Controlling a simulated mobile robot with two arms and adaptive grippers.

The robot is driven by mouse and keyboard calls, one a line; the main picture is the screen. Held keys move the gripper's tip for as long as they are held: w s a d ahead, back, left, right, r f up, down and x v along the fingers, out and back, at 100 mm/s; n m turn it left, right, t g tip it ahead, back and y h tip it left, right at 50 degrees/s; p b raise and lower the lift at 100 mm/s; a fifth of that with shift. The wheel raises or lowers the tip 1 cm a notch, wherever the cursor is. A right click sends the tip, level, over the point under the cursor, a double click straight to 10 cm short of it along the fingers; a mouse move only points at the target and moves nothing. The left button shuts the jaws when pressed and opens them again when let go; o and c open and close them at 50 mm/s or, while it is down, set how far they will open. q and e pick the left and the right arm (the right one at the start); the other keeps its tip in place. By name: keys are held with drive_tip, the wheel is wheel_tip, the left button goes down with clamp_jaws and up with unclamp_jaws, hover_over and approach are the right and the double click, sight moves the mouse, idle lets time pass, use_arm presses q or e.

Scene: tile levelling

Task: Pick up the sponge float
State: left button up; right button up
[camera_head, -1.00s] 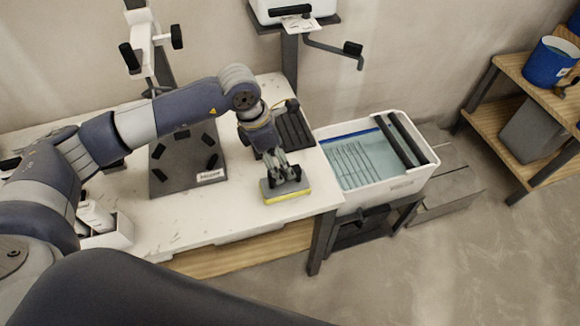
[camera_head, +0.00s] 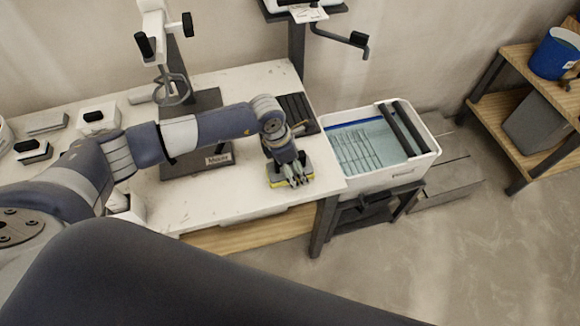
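The sponge float (camera_head: 277,184), a grey block with a yellow sponge layer underneath, is at the front right part of the white worktable (camera_head: 220,210). My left gripper (camera_head: 293,180) reaches down over the middle of the float and hides much of its top and its handle. Its fingers are at the float, but whether they are closed on it cannot be made out at this size. The float looks level and on the table or very close to it. My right gripper is not in view.
A white wash tub (camera_head: 432,156) with water, a rack and dark rollers stands right of the table. A dark ridged tray (camera_head: 298,110) lies behind the float. A stand with a dark base (camera_head: 205,98) is behind my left arm. A wooden shelf (camera_head: 490,108) holds a blue bucket (camera_head: 553,55).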

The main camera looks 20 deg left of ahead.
use_arm(q)
drive_tip(key=c, duration=1.3)
drive_tip(key=shift+r, duration=0.1)
